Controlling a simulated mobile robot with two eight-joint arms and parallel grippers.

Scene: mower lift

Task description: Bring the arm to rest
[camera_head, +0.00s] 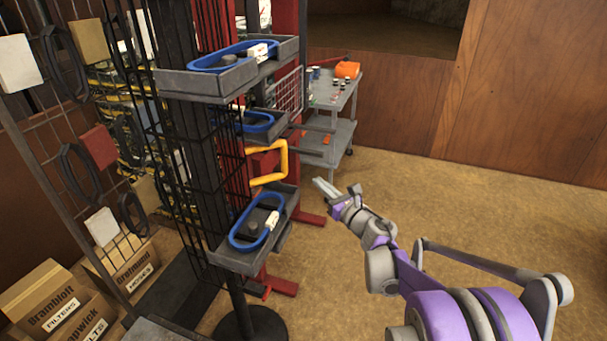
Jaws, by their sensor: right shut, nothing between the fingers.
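My right arm, purple and grey, comes in from the lower right of the head view. Its right gripper (326,188) is shut and empty, with the fingers pointing up and to the left. The gripper is in front of the red lift and to the right of the yellow handle (284,160), apart from it. Bare floor shows around the fingers. My left gripper is not in the view.
A dark rack stands left of the gripper with trays (222,83) holding blue looped belts (235,240). A grey cart (325,95) with an orange box (347,69) stands behind. Cardboard boxes (45,297) lie lower left. The brown floor (480,190) at right is clear.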

